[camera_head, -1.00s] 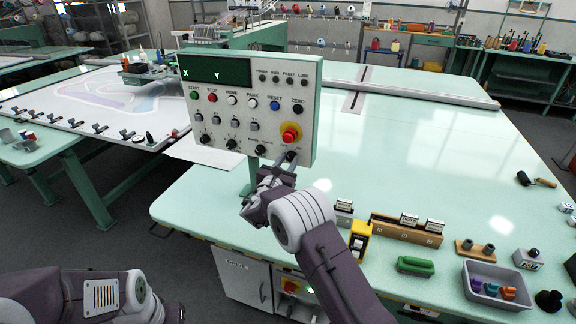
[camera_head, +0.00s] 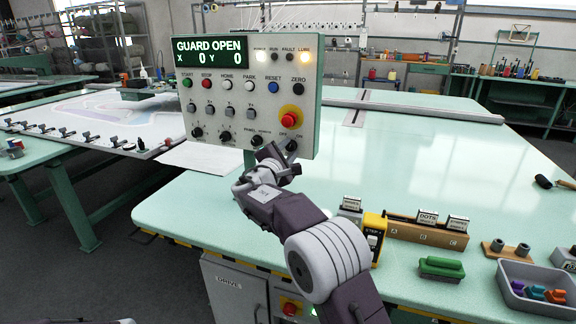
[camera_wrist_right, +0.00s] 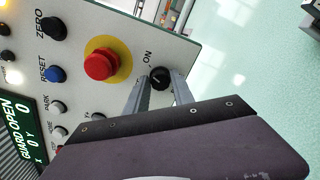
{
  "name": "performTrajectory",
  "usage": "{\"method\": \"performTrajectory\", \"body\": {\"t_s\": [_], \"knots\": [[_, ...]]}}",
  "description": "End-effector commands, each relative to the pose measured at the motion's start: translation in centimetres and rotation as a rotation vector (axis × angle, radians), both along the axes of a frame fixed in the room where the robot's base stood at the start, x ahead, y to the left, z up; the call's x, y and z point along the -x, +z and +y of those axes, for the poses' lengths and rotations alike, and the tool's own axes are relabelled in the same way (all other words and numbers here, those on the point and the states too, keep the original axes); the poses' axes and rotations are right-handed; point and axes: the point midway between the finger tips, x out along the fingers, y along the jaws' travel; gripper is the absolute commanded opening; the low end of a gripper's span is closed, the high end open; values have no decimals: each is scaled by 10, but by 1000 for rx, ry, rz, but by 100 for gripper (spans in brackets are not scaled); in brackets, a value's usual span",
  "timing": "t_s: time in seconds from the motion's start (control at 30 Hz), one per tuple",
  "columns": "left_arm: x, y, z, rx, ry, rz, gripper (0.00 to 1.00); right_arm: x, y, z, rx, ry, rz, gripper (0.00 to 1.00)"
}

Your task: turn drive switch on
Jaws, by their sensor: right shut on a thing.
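The drive switch is a small black rotary knob (camera_head: 291,146) at the lower right of the control panel (camera_head: 216,108), below the red emergency button, with OFF and ON printed by it. In the right wrist view the knob (camera_wrist_right: 160,78) shows a pale pointer mark and sits between my fingertips, next to the word ON. My right gripper (camera_head: 281,158) reaches up from below and is shut on this knob; its fingers also show in the right wrist view (camera_wrist_right: 159,88). The panel display (camera_head: 211,54) reads GUARD OPEN, X 0, Y 0. My left gripper is out of view.
The red emergency button (camera_head: 290,116) on its yellow ring is just above the knob. Further right on the pale green table (camera_head: 420,150) are a yellow STEP box (camera_head: 373,237), a wooden block rack, a green-handled piece (camera_head: 441,268) and a grey tray (camera_head: 508,295). The table's middle is clear.

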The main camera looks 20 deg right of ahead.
Motion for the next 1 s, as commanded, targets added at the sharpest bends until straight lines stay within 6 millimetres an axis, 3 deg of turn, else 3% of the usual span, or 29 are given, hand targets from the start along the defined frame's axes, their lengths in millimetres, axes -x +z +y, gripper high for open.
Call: {"method": "performTrajectory", "body": {"t_s": [0.03, 0.1, 0.4, 1.0], "knots": [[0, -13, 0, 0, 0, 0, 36, 0, -6, 0, -28, -2, -20, 0], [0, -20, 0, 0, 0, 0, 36, 0, -5, -1, -67, -2, -47, 0], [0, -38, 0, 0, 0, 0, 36, 0, -4, -1, -176, -2, -118, 0], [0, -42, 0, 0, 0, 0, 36, 0, -1, -1, -213, -2, -141, 0]]}}
